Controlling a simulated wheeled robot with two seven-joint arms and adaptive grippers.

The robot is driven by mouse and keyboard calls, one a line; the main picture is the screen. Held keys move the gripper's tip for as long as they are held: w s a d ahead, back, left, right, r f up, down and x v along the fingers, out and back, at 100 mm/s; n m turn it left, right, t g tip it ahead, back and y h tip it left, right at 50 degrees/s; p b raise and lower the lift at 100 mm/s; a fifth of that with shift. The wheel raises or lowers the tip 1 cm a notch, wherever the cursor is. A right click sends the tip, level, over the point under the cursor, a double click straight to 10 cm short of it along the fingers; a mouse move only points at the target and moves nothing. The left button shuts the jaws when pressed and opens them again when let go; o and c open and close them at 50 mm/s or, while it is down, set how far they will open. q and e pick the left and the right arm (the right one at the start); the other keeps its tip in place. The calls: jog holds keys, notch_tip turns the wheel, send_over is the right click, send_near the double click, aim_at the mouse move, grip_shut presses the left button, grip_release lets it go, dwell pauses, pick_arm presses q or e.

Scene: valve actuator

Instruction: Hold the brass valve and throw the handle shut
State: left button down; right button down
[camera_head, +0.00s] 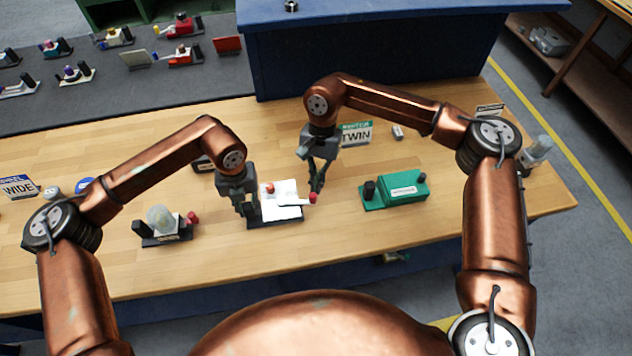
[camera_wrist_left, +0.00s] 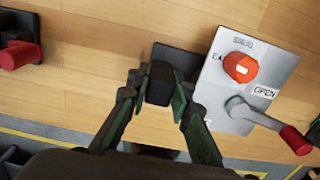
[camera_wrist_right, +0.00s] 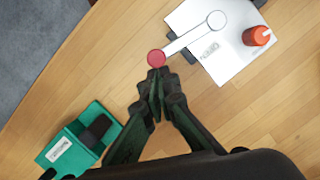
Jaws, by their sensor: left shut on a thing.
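The unit at mid-table is a white box (camera_head: 283,208) on a dark base; its face looks white, not brass. It carries an orange-red knob (camera_wrist_left: 241,67) and a grey lever handle (camera_wrist_left: 258,117) with a red end (camera_wrist_left: 297,140). The lever points right in the head view; an OPEN label (camera_wrist_left: 265,92) is beside it. My left gripper (camera_head: 243,208) is shut on the black post (camera_wrist_left: 160,84) at the unit's left side. My right gripper (camera_head: 317,188) appears shut and empty, its fingertips (camera_wrist_right: 160,80) close to the lever's red end; contact is unclear.
A green unit (camera_head: 404,189) stands right; a unit with a pale dome (camera_head: 161,218) stands left. Signs reading TWIN (camera_head: 357,134) and WIDE (camera_head: 18,187) stand on the table. A blue cabinet (camera_head: 370,50) is behind. Bare wood (camera_head: 330,235) lies in front of the white unit.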

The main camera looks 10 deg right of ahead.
jog(key=shift+s, duration=0.15)
jog(key=s+a+m+t+y, duration=0.1)
jog(key=s+a+m+t, duration=0.1)
jog(key=s+a+m, duration=0.5)
jog(key=shift+s+a+m, duration=0.25)
jog(key=shift+s+m, duration=1.45)
jog(key=shift+m, duration=1.2)
